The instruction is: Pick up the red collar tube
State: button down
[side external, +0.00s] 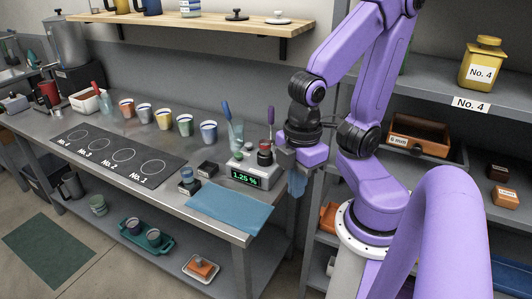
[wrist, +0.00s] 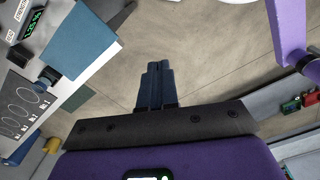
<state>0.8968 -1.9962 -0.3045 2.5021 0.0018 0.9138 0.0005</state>
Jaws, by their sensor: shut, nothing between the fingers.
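In the side external view, a small tube with a reddish collar (side external: 265,146) seems to stand on the grey device with the green "1.25 %" readout (side external: 245,179). It is small and partly crowded, so I cannot be sure of it. My gripper (side external: 297,184) points down just off the right end of the bench, to the right of the device. In the wrist view the dark blue fingers (wrist: 154,82) are together and empty, with bare floor below them. The device's readout (wrist: 34,22) shows at the top left there; no red-collared tube is clearly visible in that view.
A blue mat (side external: 231,207) lies at the bench's front right corner. A clear beaker with tall tools (side external: 236,137) stands behind the device. Several cups line the bench beyond a dark numbered mat (side external: 119,156). Shelving with an orange-brown bin (side external: 418,135) stands at right.

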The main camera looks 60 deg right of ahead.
dwell(0.3)
jog(key=c, duration=0.6)
grip_release()
jog(key=n+g+h, duration=0.2)
jog(key=n+h, duration=0.2)
jog(key=h, duration=1.4)
send_near(263, 149)
jog(key=d, duration=0.8)
jog(key=shift+s+f, duration=0.25)
jog(key=shift+s, duration=0.1)
jog(key=shift+s+d, duration=0.1)
jog(key=shift+d, duration=2.65)
